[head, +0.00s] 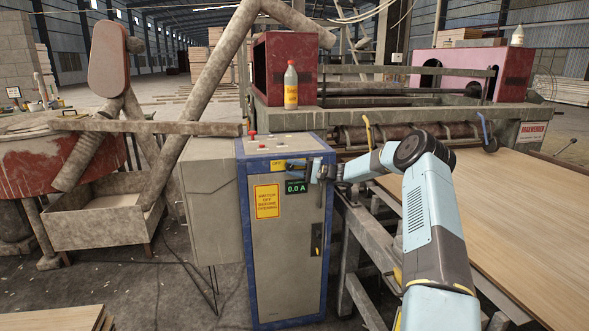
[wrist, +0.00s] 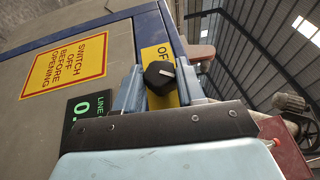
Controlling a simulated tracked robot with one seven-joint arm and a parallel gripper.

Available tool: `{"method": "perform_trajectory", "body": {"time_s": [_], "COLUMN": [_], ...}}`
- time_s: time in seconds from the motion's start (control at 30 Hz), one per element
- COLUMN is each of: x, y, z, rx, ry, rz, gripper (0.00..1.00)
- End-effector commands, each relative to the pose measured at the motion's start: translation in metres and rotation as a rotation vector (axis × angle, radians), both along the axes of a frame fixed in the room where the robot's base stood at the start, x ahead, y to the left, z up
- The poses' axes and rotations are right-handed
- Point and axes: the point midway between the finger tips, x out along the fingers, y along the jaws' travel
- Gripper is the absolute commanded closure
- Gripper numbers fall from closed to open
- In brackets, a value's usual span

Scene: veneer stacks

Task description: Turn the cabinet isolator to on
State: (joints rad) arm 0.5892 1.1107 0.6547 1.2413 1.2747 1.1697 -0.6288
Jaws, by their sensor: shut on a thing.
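The cabinet (head: 275,240) is grey with a blue frame and stands in the middle of the head view. Its isolator is a black knob (wrist: 158,76) with a white pointer mark, on a yellow plate (wrist: 154,54) lettered "OF…" in the wrist view. The label reads OFF (head: 278,164) in the head view. My gripper (head: 312,171) is at the upper right of the cabinet front. In the wrist view my gripper (wrist: 160,88) has a finger on each side of the knob and is shut on it. The fingers hide the knob in the head view.
Red buttons (head: 252,135) sit on the cabinet top. A bottle (head: 291,86) stands behind. A grey box (head: 210,210) adjoins the cabinet's left; a veneer sheet (head: 500,200) lies right.

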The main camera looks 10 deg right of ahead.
Motion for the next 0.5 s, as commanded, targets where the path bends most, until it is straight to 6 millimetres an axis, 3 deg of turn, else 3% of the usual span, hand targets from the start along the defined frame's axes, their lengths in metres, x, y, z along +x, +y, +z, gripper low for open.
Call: {"method": "perform_trajectory", "body": {"time_s": [0.07,0.5], "x": [-0.0007,-0.0007], "y": [-0.0051,-0.0030], "z": [-0.0073,-0.0093], "rx": [0.041,0.163], "ry": [0.006,0.007], "rz": [-0.005,-0.004], "gripper": [0.92,0.91]}}
